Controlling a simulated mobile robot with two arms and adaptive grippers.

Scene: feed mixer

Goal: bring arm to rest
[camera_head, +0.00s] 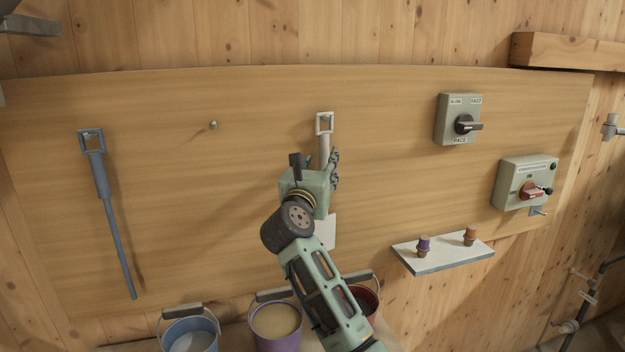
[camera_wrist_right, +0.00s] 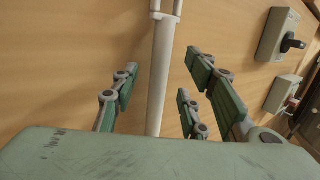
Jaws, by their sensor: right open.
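My right arm reaches up from the bottom of the head view. Its gripper (camera_head: 318,170) is in front of the wooden board, by a white-handled tool (camera_head: 324,124) that hangs there by its square loop. In the right wrist view the right gripper (camera_wrist_right: 165,90) is open. The tool's white shaft (camera_wrist_right: 161,75) runs between the spread fingers, and I see no finger closed on it. The lower part of the tool is mostly hidden behind my gripper, with a pale flat part (camera_head: 326,232) showing below. My left gripper is not in view.
A blue tool (camera_head: 108,205) hangs at left, beside a bare peg (camera_head: 213,125). A pace switch box (camera_head: 452,107) and a box with a red knob (camera_head: 519,176) are at right, above a small shelf (camera_head: 428,262). Several buckets, one purple (camera_head: 277,336), stand below.

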